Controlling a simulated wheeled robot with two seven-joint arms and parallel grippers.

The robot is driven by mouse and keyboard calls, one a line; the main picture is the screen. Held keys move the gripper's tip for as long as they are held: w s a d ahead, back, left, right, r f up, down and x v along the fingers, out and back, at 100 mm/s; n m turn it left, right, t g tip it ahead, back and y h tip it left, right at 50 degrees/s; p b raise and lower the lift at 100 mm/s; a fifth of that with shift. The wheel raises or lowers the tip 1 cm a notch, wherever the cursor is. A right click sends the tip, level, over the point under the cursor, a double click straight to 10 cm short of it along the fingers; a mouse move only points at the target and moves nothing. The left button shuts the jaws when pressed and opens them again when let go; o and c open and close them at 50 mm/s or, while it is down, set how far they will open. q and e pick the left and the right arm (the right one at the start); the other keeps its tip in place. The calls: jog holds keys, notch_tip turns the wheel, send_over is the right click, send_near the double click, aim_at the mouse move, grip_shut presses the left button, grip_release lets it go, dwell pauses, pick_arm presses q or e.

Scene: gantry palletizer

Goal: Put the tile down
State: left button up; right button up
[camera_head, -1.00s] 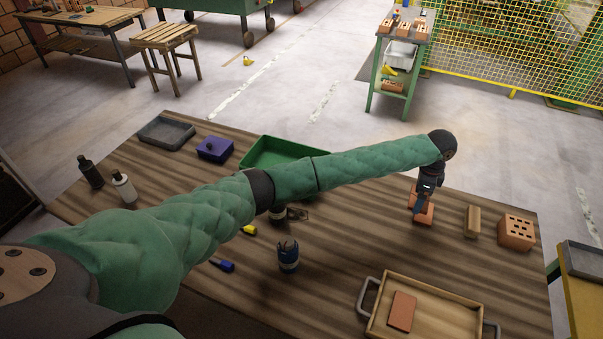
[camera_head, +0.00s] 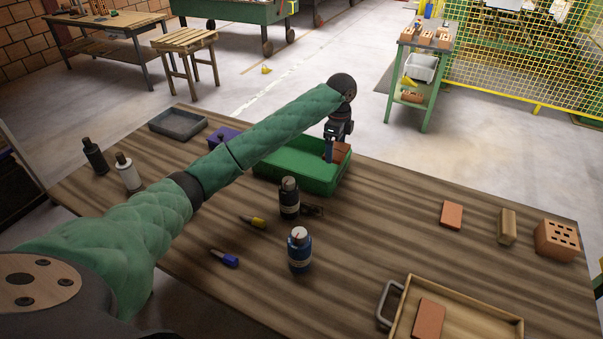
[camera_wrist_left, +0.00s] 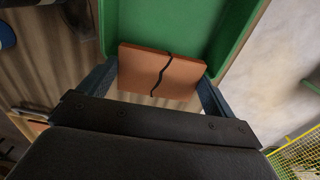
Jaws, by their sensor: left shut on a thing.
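My left gripper (camera_head: 330,150) is shut on a reddish-brown tile (camera_head: 341,151) at the green tray (camera_head: 297,178). In the left wrist view the tile (camera_wrist_left: 160,71) lies between the two fingers and has a dark jagged crack across it. The tile overlaps the inside of the green tray (camera_wrist_left: 192,20) in that view; I cannot tell whether it touches the bottom. Another tile (camera_head: 451,214) lies flat on the table at the right. One more tile (camera_head: 429,318) lies in the wooden tray (camera_head: 468,306). My right gripper is not in view.
Blue bottle (camera_head: 300,250), dark bottle (camera_head: 289,197) and screwdrivers stand or lie before the green tray. A purple box (camera_head: 222,137) and grey tray (camera_head: 178,124) are left of it. A wooden block (camera_head: 507,226) and holed brick (camera_head: 557,238) sit at the right.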

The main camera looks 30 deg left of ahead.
pick_arm(q)
jog(key=a, duration=0.3)
jog(key=p, duration=0.5)
send_over(300, 166)
notch_tip(300, 166, down, 7)
jog(key=shift+r, duration=0.15)
jog(key=shift+f+p, duration=0.4)
jog(key=shift+f, duration=0.3)
notch_tip(300, 166, down, 2)
jog(key=shift+f+p, duration=0.15)
jog(key=shift+p, duration=0.4)
jog(key=shift+f, duration=0.15)
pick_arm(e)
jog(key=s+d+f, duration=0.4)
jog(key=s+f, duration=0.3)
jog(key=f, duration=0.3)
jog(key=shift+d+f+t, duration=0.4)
pick_arm(q)
jog(key=shift+f, duration=0.15)
jog(key=o, duration=0.8)
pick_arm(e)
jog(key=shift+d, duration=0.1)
